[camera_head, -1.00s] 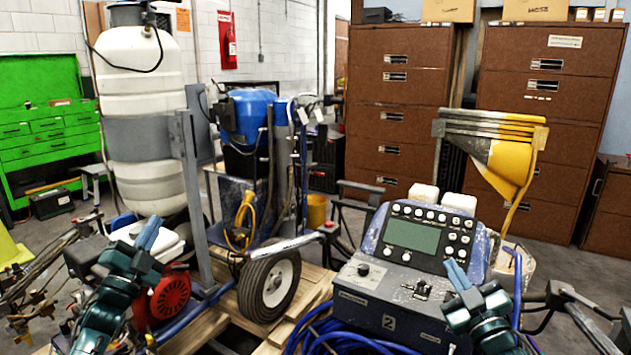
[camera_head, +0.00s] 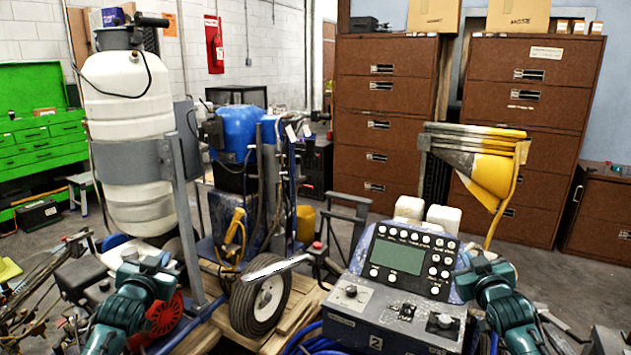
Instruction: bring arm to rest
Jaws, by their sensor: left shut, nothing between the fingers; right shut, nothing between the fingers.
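My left gripper (camera_head: 150,262) is at the lower left, in front of the line striper's engine (camera_head: 163,312). It is shut and empty. My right gripper (camera_head: 480,266) is at the lower right, beside the right edge of the control panel (camera_head: 397,258). It is also shut and empty. Both arms come up from the bottom edge, bent, and the fingers look short from this angle. I cannot tell whether the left gripper touches the machine behind it.
The line striper carries a white tank (camera_head: 130,150), a blue pump (camera_head: 234,130) and a black wheel (camera_head: 262,300). A yellow hopper (camera_head: 492,170) stands at the right behind the panel. Brown cabinets (camera_head: 385,115) and a green tool chest (camera_head: 40,150) stand farther back. Grey floor (camera_head: 560,265) is open at right.

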